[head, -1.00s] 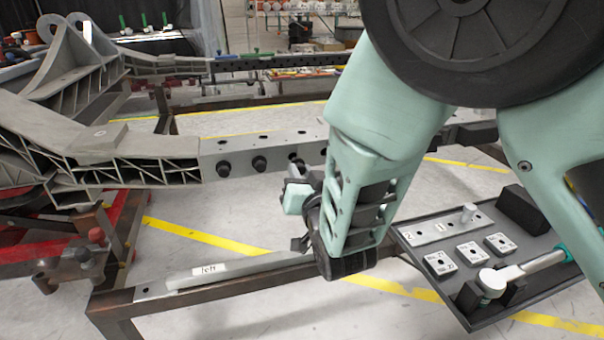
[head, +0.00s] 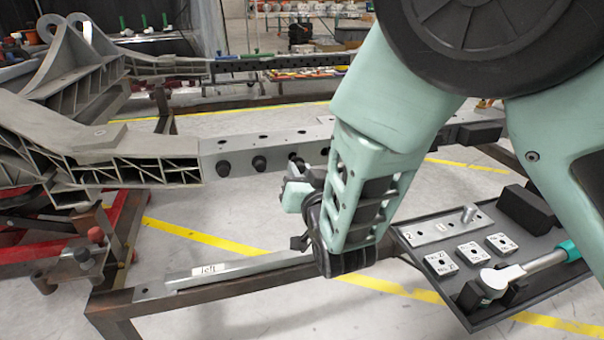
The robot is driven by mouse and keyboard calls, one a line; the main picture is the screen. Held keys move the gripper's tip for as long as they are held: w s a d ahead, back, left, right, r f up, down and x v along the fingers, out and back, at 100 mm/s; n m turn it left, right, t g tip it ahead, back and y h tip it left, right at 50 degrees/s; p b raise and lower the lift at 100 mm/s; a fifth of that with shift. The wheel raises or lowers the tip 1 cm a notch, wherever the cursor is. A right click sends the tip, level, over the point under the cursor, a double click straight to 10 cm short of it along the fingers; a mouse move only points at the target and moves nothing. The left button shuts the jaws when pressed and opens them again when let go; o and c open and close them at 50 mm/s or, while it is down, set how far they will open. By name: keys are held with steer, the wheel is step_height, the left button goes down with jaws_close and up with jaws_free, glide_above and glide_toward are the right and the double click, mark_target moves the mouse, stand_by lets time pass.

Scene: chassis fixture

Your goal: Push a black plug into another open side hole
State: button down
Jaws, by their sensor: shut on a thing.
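A grey chassis rail (head: 215,148) runs across the middle, with holes in its side and top faces. My gripper (head: 297,178) is at the rail's side face, right of these plugs. It is shut on a small dark piece (head: 297,161), seemingly a black plug, close against the rail. My wrist hides much of the jaws and the rail to the right, so I cannot tell how deep this piece sits.
A dark tray (head: 448,292) at the lower right holds a ratchet wrench (head: 525,268), labelled blocks (head: 441,263), a plate with a pin and a black block (head: 525,210). A brown steel frame (head: 230,287) with a grey labelled bar lies below. Ribbed castings (head: 110,165) stand at the left.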

steer(key=shift+w+a, duration=0.15)
steer(key=shift+w, duration=0.45)
steer(key=shift+w, duration=0.25)
steer(key=shift+w+a, duration=0.25)
steer(key=shift+w, duration=0.35)
stand_by(0.5)
steer(key=c, duration=1.2)
jaws_free()
steer(key=shift+s, duration=0.15)
steer(key=b+v, duration=0.1)
steer(key=v, duration=0.7)
steer(key=shift+s, duration=0.35)
steer(key=shift+d+r, duration=0.1)
steer(key=shift+d, duration=0.05)
